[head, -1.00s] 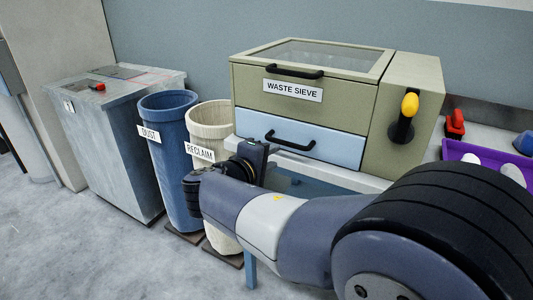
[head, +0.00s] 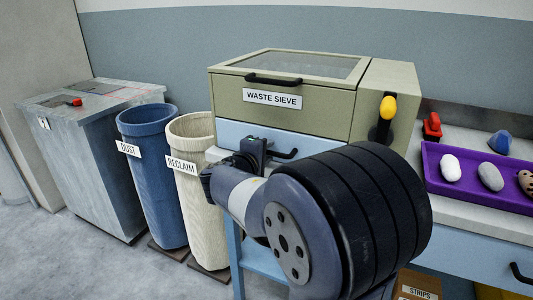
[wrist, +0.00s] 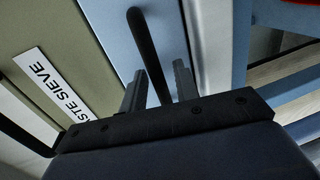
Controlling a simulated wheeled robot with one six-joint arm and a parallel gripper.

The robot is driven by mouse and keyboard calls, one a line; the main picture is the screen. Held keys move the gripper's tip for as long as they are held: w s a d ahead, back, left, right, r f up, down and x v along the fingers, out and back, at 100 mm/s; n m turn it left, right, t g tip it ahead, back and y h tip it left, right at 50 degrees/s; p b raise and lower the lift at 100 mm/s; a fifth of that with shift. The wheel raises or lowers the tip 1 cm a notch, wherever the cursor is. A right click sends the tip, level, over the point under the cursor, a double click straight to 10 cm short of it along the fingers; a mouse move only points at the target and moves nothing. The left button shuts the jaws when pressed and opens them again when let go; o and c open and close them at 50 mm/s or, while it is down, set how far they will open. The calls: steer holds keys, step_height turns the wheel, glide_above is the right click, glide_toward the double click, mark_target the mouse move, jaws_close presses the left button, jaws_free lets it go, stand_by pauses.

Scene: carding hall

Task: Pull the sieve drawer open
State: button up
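The waste sieve (head: 330,105) is an olive box on a stand, with a white name label on its front. Its sieve drawer (head: 232,130) has a pale blue front and looks closed, though my arm hides much of it. The black drawer handle (head: 287,154) shows partly beside my gripper (head: 256,150). In the wrist view, my gripper (wrist: 160,88) is open, with one finger on each side of the handle bar (wrist: 147,45). The bar runs between the fingers, and I see a gap to either side. Any contact with it cannot be made out.
A blue dust bin (head: 155,170) and a cream reclaim bin (head: 195,210) stand left of the sieve. A yellow-knobbed lever (head: 388,107) is on its right side. A purple tray (head: 475,196) with several stones lies on the right bench. Another black handle (head: 285,80) is above the label.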

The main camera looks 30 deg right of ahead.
jaws_close()
stand_by(0.3)
stand_by(0.3)
